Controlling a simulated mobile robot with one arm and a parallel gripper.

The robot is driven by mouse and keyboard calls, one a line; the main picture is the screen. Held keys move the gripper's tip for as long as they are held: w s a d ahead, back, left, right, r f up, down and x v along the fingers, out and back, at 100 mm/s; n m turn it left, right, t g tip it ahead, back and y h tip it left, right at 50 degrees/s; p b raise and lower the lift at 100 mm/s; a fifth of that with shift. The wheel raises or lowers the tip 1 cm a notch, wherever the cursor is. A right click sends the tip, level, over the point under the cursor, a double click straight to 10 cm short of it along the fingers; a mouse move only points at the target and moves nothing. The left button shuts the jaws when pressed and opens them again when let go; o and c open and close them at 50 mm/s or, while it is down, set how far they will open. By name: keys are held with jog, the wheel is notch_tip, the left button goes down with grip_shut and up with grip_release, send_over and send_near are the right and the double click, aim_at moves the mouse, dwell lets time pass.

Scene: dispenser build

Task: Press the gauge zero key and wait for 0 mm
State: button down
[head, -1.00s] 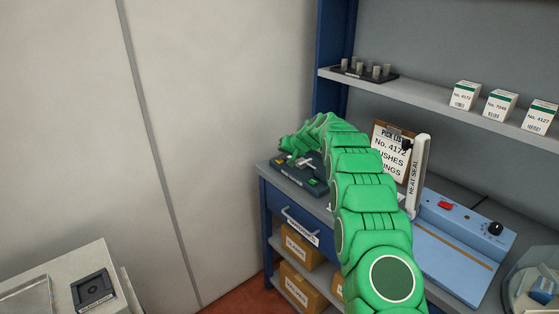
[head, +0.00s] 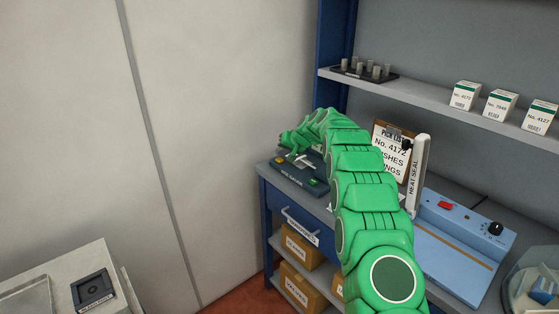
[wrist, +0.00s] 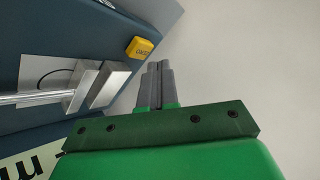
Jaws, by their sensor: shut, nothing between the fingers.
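No readable display value shows. In the head view my green arm hides part of the gauge.
A pick list board (head: 393,150) and a blue heat sealer (head: 455,235) stand right of the gauge, behind and beside my arm. A shelf (head: 430,98) with small boxes runs above. A pale wall is close on the left.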

aim_at(282, 160)
jog(key=shift+r, duration=2.5)
jog(key=shift+s+d+r, duration=0.1)
jog(key=shift+s+r, duration=0.05)
jog(key=shift+s, duration=0.05)
jog(key=s+d+r+g+h, duration=0.1)
jog(key=s+d+r, duration=0.3)
jog(key=s, duration=0.7)
jog(key=s+d+r+g+h, duration=0.2)
jog(key=s+d+r, duration=0.15)
jog(key=s, duration=0.85)
jog(key=s+d+r+g+h, duration=0.1)
jog(key=s+d+r, duration=0.3)
jog(key=s, duration=0.7)
jog(key=s+d+f+g+h, duration=0.1)
jog(key=s+d, duration=0.3)
jog(key=s, duration=0.9)
jog(key=s+d+f+g+h, duration=0.1)
jog(key=s+d+f, duration=0.2)
jog(key=s, duration=1.1)
jog(key=s+d+f+m+g+h, duration=0.1)
jog(key=s+d, duration=0.4)
jog(key=s, duration=0.9)
jog(key=shift+f+g, duration=0.3)
jog(key=shift+f, duration=0.15)
